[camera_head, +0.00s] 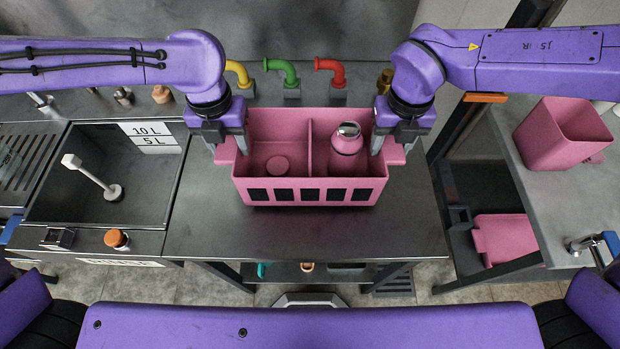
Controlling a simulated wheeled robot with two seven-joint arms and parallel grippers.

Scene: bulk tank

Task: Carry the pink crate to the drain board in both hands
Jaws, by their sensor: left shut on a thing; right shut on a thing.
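The pink crate (310,196) is in the middle of the camera_head view, over the dark steel counter (310,232). It has a divider, and slots along its front wall. A pink bottle (346,150) with a metal cap stands in its right compartment, and a small round pink piece (277,166) is in the left one. My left gripper (238,148) is shut on the crate's left end, and my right gripper (380,142) is shut on its right end. I cannot tell whether the crate's bottom touches the counter. The drain board (32,150), a ribbed surface, is at the far left.
A sink (110,185) with a white-headed brush lies between the crate and the drain board. Yellow, green and red pipes (331,70) stand behind the crate. An orange-topped knob (116,238) is at the sink's front. A pink bin (560,135) stands on the right counter.

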